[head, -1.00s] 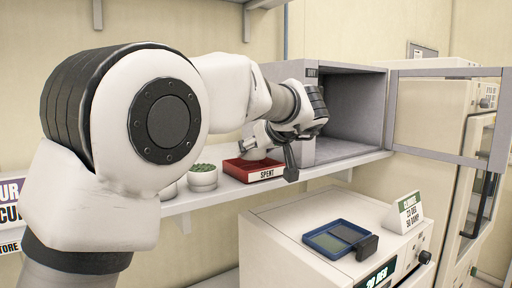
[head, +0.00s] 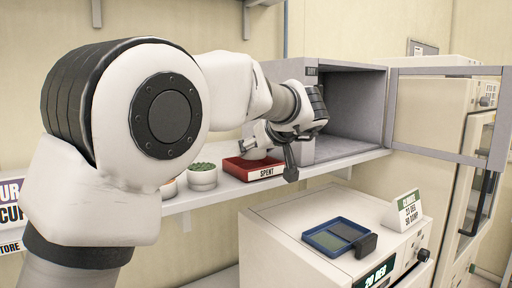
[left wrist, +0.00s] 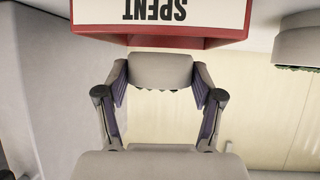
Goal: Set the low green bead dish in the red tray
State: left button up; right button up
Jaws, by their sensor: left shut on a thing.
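The red tray (head: 247,168) sits on the shelf with a "SPENT" label on its front. It also shows at the top of the left wrist view (left wrist: 235,38), with the label upside down. My left gripper (left wrist: 158,80) is shut on a pale low dish (left wrist: 160,70), its fingers on either side. In the head view the held dish (head: 255,153) appears just over the tray; whether it touches the tray I cannot tell. Only a dark jagged edge of its contents shows, so their colour is unclear. My right gripper is not in view.
A white pot with green contents (head: 203,177) stands left of the tray, with an orange-filled one (head: 170,187) beside it. A grey open box (head: 352,110) stands close on the right. A blue tray (head: 339,236) lies on the machine below.

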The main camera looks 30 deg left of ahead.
pick_arm(q)
jog(key=shift+f+b, duration=0.4)
jog(key=shift+f, duration=1.35)
jog(key=o, duration=1)
jog(key=shift+c, duration=0.2)
jog(key=shift+o, duration=1.4)
jog(key=shift+w, duration=0.1)
jog(key=shift+w+f, duration=0.1)
jog(key=shift+w, duration=0.05)
jog(key=v, duration=1.2)
jog(key=shift+w, duration=0.15)
